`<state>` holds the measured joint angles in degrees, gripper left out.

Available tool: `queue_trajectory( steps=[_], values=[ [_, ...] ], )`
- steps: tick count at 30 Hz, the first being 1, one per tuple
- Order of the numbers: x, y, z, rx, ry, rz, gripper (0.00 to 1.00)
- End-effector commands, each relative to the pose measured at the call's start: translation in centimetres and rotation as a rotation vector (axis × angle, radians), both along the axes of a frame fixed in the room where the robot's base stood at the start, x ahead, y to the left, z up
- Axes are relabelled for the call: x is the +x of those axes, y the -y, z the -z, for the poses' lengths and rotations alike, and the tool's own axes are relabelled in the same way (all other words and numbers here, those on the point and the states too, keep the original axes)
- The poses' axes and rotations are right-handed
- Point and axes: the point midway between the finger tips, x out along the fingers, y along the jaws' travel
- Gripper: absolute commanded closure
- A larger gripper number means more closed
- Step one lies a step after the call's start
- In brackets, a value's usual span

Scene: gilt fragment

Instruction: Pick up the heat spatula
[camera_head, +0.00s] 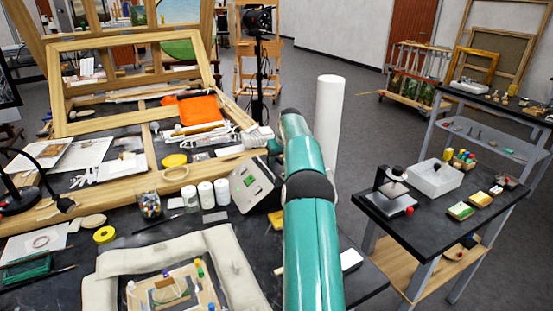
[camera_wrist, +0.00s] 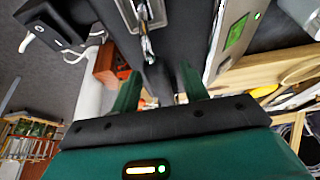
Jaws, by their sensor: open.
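What looks like the heat spatula (camera_wrist: 148,48) shows in the wrist view as a thin metal shaft. It runs from a metal holder (camera_wrist: 128,14) at the top down to a dark part that seems to be its handle. My gripper (camera_wrist: 160,75) is open, with its two green fingers on either side of that dark part. I cannot tell whether they touch it. The control box with a green display (camera_wrist: 232,38) is to the right in the wrist view. In the head view, the box (camera_head: 253,185) stands beside my teal arm, which hides the gripper and spatula.
A black box with a switch and white cable (camera_wrist: 50,25) is at the wrist view's upper left. White jars (camera_head: 205,195) stand left of the control box. A white column (camera_head: 328,115) rises behind my arm. A side table (camera_head: 440,225) is at the right.

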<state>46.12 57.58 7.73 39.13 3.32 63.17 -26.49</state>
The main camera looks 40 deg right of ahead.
Motion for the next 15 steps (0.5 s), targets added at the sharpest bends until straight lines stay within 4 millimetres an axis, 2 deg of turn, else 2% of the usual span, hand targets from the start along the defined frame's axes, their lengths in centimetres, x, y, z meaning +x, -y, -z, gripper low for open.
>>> queue_trajectory(
  steps=[3, 10, 15],
  values=[
    [-0.01, 0.00, -0.09, 0.000, 0.001, 0.000, 0.55],
    [-0.02, -0.01, -0.11, 0.000, 0.001, 0.000, 1.00],
    [-0.02, 0.00, -0.15, 0.000, 0.001, 0.000, 1.00]
  ],
)
